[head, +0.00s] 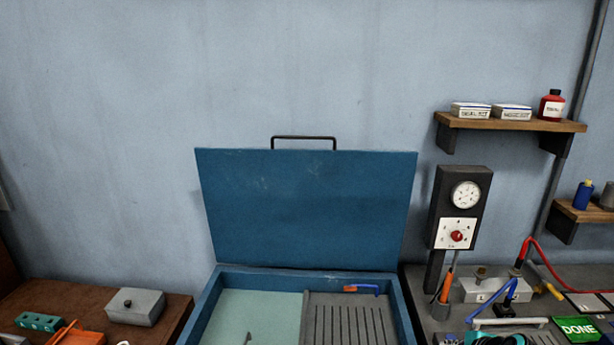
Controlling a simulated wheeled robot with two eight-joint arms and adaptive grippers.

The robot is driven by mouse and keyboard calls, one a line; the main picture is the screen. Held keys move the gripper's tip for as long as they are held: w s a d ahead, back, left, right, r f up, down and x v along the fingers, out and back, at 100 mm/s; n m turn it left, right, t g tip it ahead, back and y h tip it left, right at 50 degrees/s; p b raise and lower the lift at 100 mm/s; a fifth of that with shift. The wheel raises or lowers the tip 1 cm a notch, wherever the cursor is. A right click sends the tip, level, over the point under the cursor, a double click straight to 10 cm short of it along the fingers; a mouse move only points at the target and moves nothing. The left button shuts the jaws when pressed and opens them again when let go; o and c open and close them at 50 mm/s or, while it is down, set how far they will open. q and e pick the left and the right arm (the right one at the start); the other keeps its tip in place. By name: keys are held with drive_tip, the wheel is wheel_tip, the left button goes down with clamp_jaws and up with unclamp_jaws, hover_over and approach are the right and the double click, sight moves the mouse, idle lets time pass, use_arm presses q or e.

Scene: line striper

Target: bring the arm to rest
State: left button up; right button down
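Neither of my arms nor grippers shows in the head view. A blue case (207,305) stands in the middle with its lid (305,210) raised upright against the wall. A black handle (304,138) is on the lid's top edge. Inside, the left part has a pale green floor (260,315) with a small grey item near the bottom edge. The right part holds a grey slotted panel (350,325), with a blue and orange tool (362,288) along its back. The near side of the case is cut off by the picture's lower edge.
A brown bench at left carries a grey box (135,307), a green block (38,321) and an orange item (75,334). Wall shelves (510,123) hold boxes and bottles.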

drive_tip(key=s+a+f+n+b, duration=0.1)
drive_tip(key=s+a+n+b, duration=0.1)
drive_tip(key=s+a+n, duration=0.6)
drive_tip(key=s+a+f+n+g+h+b, duration=0.1)
drive_tip(key=s+a+n+b, duration=0.2)
drive_tip(key=s+a+n, duration=0.4)
drive_tip(key=a+n, duration=0.4)
drive_tip(key=n, duration=0.2)
drive_tip(key=shift+s+a+f, duration=0.25)
drive_tip(key=shift+s+a, duration=0.05)
drive_tip(key=shift+s, duration=0.05)
